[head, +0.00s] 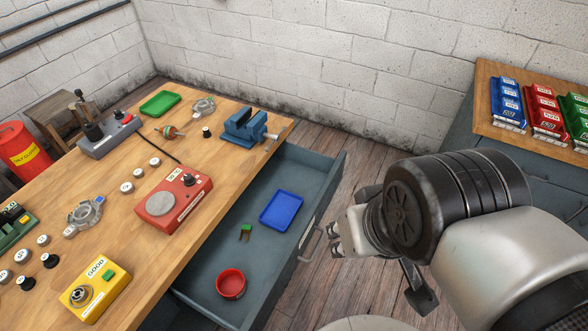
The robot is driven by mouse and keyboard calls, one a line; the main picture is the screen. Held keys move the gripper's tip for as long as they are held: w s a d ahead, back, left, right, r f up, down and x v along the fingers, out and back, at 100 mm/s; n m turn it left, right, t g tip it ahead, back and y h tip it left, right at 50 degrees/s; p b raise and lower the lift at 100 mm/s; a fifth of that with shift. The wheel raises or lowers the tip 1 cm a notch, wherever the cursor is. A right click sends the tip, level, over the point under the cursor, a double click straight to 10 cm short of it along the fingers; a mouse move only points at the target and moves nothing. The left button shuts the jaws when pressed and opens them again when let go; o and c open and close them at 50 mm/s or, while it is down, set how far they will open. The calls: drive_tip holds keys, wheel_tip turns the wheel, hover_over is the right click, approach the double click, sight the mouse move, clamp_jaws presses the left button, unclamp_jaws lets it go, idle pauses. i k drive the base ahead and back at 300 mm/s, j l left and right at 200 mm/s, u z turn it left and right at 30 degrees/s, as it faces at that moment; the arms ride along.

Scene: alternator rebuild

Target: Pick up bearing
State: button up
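I cannot pick out a bearing for certain. Several small round parts with pale tops stand on the wooden bench, among them a round part (126,187) near the middle and another round part (22,256) at the left. A small dark ring-like part (81,295) sits on the yellow box marked GOOD (104,289). My gripper (336,238) is at the right of the open drawer, near its front handle and away from the bench-top parts. It is small and partly hidden by my wrist; no held object shows, and its opening is unclear.
The open grey drawer (205,262) holds a blue tray (281,211), a red bowl (231,283) and a small green-topped part (245,232). A red tester (173,201), blue vise (245,128) and green tray (160,104) stand on the bench. Colored bins (541,107) stand at right.

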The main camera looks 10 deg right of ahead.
sight(80, 294)
drive_tip(key=u, duration=2)
drive_tip(key=i+j+z, duration=0.1)
drive_tip(key=i+j, duration=0.2)
drive_tip(key=i+j+z, duration=0.1)
drive_tip(key=i+j, duration=0.15)
drive_tip(key=j, duration=0.2)
drive_tip(key=i+j+z, duration=0.1)
drive_tip(key=i+j, duration=0.2)
drive_tip(key=i+j+z, duration=0.1)
drive_tip(key=j, duration=0.45)
drive_tip(key=i, duration=0.1)
